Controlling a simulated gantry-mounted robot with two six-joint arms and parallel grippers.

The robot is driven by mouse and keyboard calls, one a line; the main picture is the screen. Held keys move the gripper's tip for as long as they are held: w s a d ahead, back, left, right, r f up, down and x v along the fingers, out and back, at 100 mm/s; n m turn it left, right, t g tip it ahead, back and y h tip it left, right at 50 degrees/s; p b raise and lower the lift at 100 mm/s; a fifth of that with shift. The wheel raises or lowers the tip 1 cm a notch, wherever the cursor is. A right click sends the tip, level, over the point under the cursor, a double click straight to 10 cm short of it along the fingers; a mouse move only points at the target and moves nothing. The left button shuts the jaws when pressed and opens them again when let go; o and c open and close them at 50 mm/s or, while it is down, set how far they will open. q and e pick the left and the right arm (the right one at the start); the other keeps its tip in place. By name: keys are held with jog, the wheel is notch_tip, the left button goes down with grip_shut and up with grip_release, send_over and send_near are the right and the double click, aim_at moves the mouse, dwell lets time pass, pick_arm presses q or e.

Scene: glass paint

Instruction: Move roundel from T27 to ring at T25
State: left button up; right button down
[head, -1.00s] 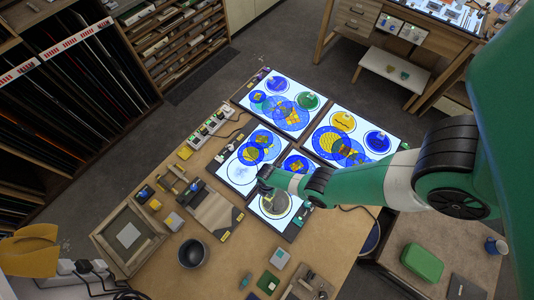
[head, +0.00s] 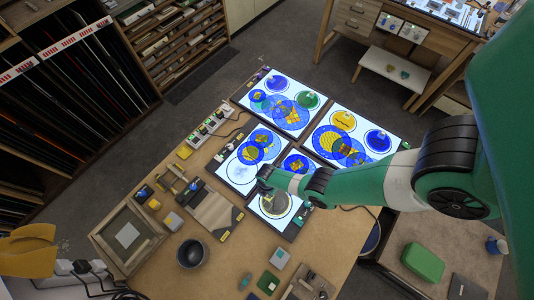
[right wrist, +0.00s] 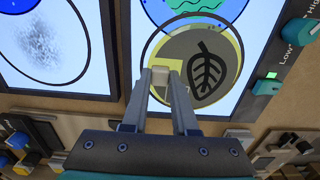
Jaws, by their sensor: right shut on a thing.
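My right gripper (right wrist: 162,74) is shut at the left edge of a yellowish-grey roundel (right wrist: 212,70) with a dark leaf motif. A pale piece and a yellow patch show at its fingertips. The roundel overlaps a dark ring outline (right wrist: 144,45) on a lit white panel, a little toward the ring's right side. I cannot tell whether it touches the panel. In the head view my right gripper (head: 263,181) is over the left part of the lower lit panel, and the roundel (head: 274,206) shows beside it. The T25 and T27 labels are not readable. My left gripper is not in view.
More lit panels with blue, green and yellow roundels (head: 275,82) lie behind. A panel with a grey smudge (right wrist: 40,40) is to the left in the wrist view. A black bowl (head: 191,253), wooden frame (head: 112,222) and small blocks stand on the brown table.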

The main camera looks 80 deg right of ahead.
jog(key=shift+f+b, duration=0.3)
dwell(0.6)
jog(key=c, duration=0.6)
grip_release()
jog(key=shift+r, duration=0.15)
